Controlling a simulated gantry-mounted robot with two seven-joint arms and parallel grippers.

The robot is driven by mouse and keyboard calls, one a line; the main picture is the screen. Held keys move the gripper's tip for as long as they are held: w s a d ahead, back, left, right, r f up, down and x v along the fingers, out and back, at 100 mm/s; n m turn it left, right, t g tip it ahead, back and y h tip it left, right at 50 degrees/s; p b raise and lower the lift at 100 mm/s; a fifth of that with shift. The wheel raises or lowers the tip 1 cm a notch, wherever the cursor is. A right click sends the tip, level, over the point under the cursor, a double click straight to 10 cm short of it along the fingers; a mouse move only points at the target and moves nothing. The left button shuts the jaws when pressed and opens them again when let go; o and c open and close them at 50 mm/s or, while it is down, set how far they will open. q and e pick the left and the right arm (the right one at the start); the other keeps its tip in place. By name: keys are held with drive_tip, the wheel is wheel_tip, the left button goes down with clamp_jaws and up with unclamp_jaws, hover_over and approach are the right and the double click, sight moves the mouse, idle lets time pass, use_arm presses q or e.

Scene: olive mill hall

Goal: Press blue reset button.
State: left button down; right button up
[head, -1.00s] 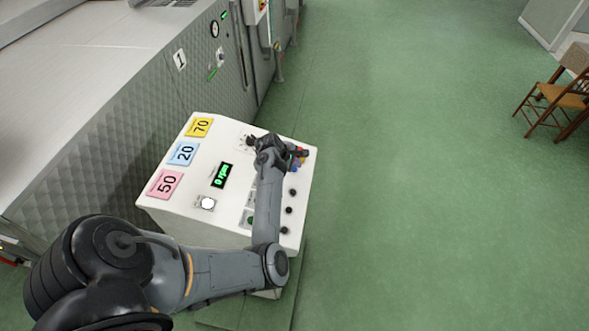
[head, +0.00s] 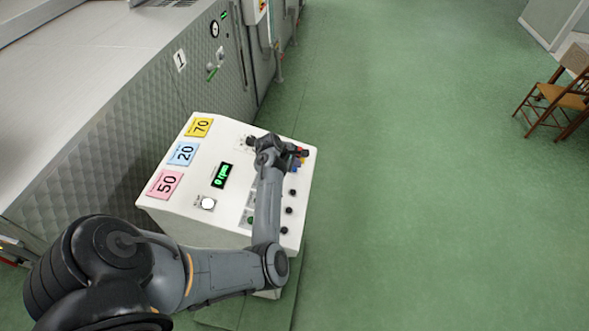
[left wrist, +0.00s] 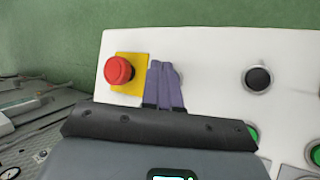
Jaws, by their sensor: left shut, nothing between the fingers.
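My left gripper (head: 296,163) is over the far right part of a white control panel (head: 228,143). In the left wrist view its purple-blue fingers (left wrist: 164,84) are together with nothing between them, just right of a red mushroom button (left wrist: 119,70) on a yellow plate. No blue button shows clearly. A pale rim peeks out beside the fingertips, and what lies under them is hidden. I cannot tell whether the fingers touch the panel. My right gripper is not in view.
A large metal machine (head: 120,130) stands to the left. Green floor is open to the right, with a wooden chair (head: 555,98) farther off.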

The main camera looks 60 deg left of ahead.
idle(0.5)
use_arm(q)
drive_tip(key=shift+s+f, duration=0.1)
drive_tip(key=shift+f, duration=0.3)
idle(0.4)
drive_tip(key=shift+a+f, duration=0.15)
drive_tip(key=shift+f, duration=0.25)
drive_tip(key=shift+r, duration=0.1)
idle(0.5)
drive_tip(key=shift+r+p, duration=0.65)
drive_tip(key=shift+r, duration=0.05)
